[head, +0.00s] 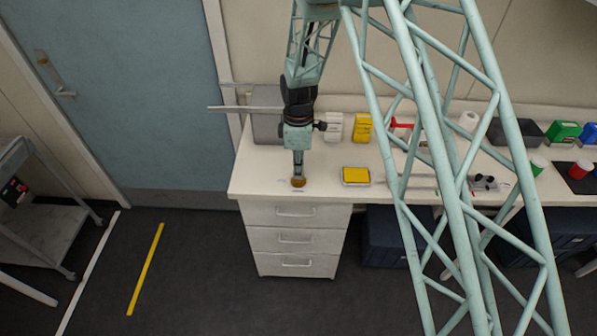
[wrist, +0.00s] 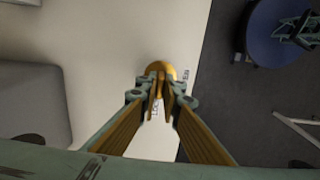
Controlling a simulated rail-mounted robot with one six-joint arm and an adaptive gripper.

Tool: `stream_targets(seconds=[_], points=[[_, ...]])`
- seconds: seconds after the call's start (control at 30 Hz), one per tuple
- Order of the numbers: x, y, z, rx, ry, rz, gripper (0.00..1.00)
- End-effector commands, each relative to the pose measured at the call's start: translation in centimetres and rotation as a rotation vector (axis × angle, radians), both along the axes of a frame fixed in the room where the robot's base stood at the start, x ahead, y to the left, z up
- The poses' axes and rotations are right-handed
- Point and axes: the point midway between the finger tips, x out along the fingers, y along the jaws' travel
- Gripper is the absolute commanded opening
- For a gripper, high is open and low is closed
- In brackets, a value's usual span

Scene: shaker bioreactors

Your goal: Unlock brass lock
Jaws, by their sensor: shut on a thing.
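The brass lock (head: 298,183) is a small round brass piece at the front left of the white bench top. In the wrist view, the brass lock (wrist: 160,67) shows as a rounded knob at the fingertips, with small printed labels on both sides, too small to read surely. My gripper (head: 298,174) points straight down over it. In the wrist view, my gripper (wrist: 160,88) has its fingers closed together on the knob. The fingers hide part of the lock, so I cannot tell its turned position.
The white bench (head: 262,183) has a drawer unit (head: 295,250) below. A yellow-topped tray (head: 356,176) lies right of my gripper. A grey box (head: 266,128), a white box (head: 334,127) and a yellow box (head: 362,128) stand behind. The blue door (head: 140,90) is at left.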

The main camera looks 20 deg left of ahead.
Motion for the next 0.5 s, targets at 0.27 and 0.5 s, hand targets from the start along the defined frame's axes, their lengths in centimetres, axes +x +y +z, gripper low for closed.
stream_targets(seconds=[0.27,0.5], points=[[-0.06,-0.04,-0.44,-0.001,0.002,0.0,0.0],[-0.12,-0.07,-0.61,-0.002,0.003,0.0,0.0]])
